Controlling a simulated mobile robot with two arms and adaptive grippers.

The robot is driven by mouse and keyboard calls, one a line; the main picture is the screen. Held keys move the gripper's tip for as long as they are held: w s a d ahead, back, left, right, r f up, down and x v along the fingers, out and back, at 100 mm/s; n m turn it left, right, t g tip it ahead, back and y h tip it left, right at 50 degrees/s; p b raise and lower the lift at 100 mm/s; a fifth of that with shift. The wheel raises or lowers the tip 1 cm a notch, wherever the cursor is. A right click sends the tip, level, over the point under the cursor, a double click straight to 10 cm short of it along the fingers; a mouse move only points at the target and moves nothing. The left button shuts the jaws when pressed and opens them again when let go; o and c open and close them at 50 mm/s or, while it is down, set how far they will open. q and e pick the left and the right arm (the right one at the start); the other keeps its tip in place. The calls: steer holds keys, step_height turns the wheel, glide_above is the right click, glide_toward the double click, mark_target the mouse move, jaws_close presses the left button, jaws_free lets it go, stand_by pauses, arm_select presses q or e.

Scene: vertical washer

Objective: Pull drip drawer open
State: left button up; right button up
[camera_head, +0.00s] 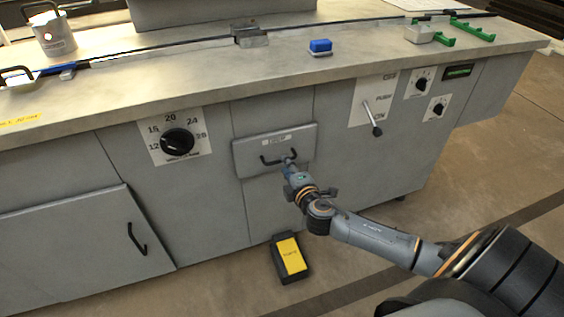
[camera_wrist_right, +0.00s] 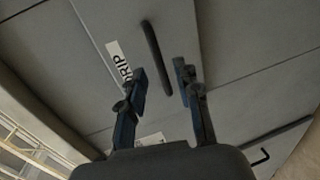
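The drip drawer (camera_head: 248,150) is a grey front panel below the counter, with a small label and a black bar handle (camera_head: 270,161). Its front stands slightly proud of the cabinet; I cannot tell whether it is open a little. My right gripper (camera_head: 290,164) is at the right part of the handle. In the right wrist view, the drawer front (camera_wrist_right: 185,30) carries a "DRIP" label, and the handle (camera_wrist_right: 155,55) shows between the two fingertips of my open right gripper (camera_wrist_right: 161,75), with gaps visible at both sides. My left gripper is out of view.
A black dial (camera_head: 177,142) is left of the drawer and a lever (camera_head: 373,118) is right of it. A yellow-topped pedal (camera_head: 290,256) stands on the floor below. A cabinet door (camera_head: 75,245) is at lower left. The counter (camera_head: 215,62) overhangs the drawer.

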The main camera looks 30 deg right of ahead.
mark_target(257, 155)
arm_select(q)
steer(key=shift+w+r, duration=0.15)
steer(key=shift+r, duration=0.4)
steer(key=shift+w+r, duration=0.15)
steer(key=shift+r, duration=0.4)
arm_select(e)
steer(key=shift+x, duration=2.15)
jaws_close()
